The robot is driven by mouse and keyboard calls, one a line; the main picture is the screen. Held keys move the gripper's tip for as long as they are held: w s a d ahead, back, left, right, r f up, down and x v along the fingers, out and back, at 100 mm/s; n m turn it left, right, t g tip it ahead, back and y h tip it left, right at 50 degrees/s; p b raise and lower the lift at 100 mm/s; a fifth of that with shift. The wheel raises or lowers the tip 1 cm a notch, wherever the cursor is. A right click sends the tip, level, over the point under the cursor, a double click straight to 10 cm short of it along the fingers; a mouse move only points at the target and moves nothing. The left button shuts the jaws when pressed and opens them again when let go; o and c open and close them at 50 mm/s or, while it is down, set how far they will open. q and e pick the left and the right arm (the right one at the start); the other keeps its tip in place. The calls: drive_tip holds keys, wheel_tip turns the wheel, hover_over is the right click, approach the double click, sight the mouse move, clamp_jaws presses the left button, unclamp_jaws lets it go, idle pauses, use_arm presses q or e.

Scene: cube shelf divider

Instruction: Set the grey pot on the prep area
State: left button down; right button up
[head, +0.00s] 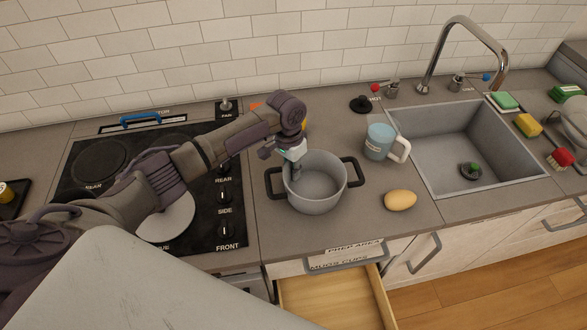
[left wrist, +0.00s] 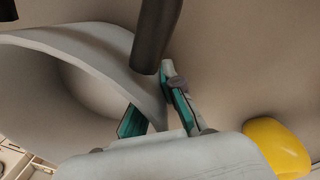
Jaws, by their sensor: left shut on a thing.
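The grey pot (head: 318,188), with two dark side handles, is upright over the counter strip between the stove and the sink, behind the prep area label (head: 353,247). I cannot tell whether its base touches the counter. My left gripper (head: 294,168) is at the pot's left rim, near the left handle, with one finger inside. In the left wrist view, the teal-padded fingers (left wrist: 155,112) are shut on the wall of the pot (left wrist: 75,48), and a dark handle (left wrist: 156,35) shows beside them. My right gripper is out of view.
A blue mug (head: 378,141) and a yellow-orange oval item (head: 400,200) are right of the pot. The stove (head: 200,215) is left, the sink (head: 465,150) right. An open drawer (head: 325,300) juts out below the counter. A yellow object (left wrist: 278,148) is near the gripper.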

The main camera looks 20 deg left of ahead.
use_arm(q)
drive_tip(key=c, duration=1.3)
unclamp_jaws()
drive_tip(key=shift+s+f, duration=0.1)
drive_tip(key=r, duration=0.4)
drive_tip(key=r+b, duration=0.1)
drive_tip(key=r, duration=0.3)
drive_tip(key=a+r+b, duration=0.1)
drive_tip(key=r, duration=0.3)
drive_tip(key=shift+w+a+r, duration=0.1)
drive_tip(key=shift+w+r, duration=0.05)
drive_tip(key=shift+w, duration=0.1)
